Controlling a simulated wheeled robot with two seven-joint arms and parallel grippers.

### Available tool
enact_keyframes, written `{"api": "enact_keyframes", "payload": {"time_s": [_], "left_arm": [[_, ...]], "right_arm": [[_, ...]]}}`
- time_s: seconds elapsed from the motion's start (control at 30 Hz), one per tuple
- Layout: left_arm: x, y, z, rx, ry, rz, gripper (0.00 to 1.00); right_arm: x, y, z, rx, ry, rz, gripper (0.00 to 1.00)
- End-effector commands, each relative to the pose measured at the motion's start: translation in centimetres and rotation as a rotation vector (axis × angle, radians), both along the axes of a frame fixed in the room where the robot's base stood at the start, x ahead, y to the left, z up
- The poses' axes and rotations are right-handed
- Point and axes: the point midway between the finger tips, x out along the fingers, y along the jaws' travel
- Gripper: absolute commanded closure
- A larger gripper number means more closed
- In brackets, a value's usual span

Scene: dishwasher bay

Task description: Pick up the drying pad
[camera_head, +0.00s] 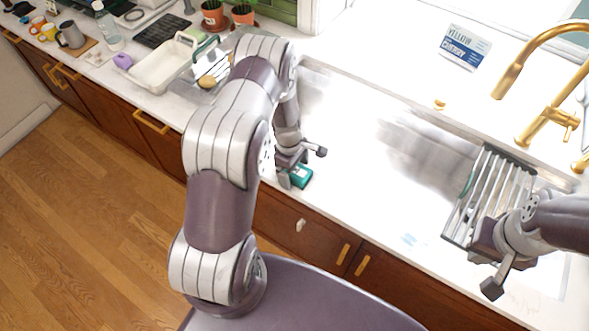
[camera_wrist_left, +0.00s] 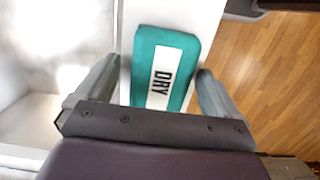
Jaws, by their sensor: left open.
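The drying pad (camera_wrist_left: 165,72) is a teal block with a white label reading DRY. In the left wrist view it lies on the white counter strip beside the sink, between the two fingers of my left gripper (camera_wrist_left: 150,95), with part of it hidden behind the gripper body. In the head view the pad (camera_head: 300,176) shows as a small teal patch at the sink's front edge, partly covered by my left gripper (camera_head: 303,163). My left gripper is open around the pad.
The sink basin (camera_head: 370,130) spans the middle. A metal rack (camera_head: 487,190) is by my right gripper, and a gold faucet (camera_head: 550,90) stands behind. A Yellow Cherry card (camera_head: 467,47) is on the back counter. A white tub (camera_head: 165,65) stands on the left counter.

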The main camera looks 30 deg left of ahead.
Motion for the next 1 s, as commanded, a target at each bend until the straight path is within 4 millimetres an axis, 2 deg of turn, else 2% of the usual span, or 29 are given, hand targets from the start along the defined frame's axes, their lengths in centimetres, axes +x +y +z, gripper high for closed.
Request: {"api": "enact_keyframes", "payload": {"time_s": [0.07,0.1,0.27,0.33,0.37,0.63,0.77,0.87,1.0], "left_arm": [[0.0,0.0,0.0,0.0,0.0,0.0,0.04],[0.0,0.0,0.0,0.0,0.0,0.0,0.07],[0.0,0.0,0.0,0.0,0.001,0.0,0.59],[0.0,0.0,0.0,0.0,0.0,0.0,0.6],[0.0,0.0,0.0,0.0,0.001,0.0,0.64],[0.0,0.0,0.4,-0.001,0.0,0.0,0.65],[0.1,0.0,1.8,0.001,-0.003,-0.002,0.65],[0.2,0.1,3.7,0.001,-0.005,-0.001,0.65],[-0.9,-3.0,5.7,0.0,-0.002,-0.007,0.65]], "right_arm": [[0.0,0.0,-0.1,0.0,0.0,0.0,1.0],[0.0,0.0,-0.1,0.0,0.0,0.0,1.0],[0.0,0.0,-0.1,0.0,0.0,0.0,1.0],[0.0,0.0,-0.1,0.0,0.0,0.0,1.0],[0.0,0.0,-0.1,0.0,0.0,0.0,1.0],[0.0,0.0,-0.3,0.0,0.0,0.0,1.0],[0.0,0.0,-1.1,0.0,0.0,0.0,1.0],[0.0,0.0,-2.0,0.0,0.0,0.0,1.0],[0.0,0.0,-2.8,0.0,0.0,0.0,1.0]]}}
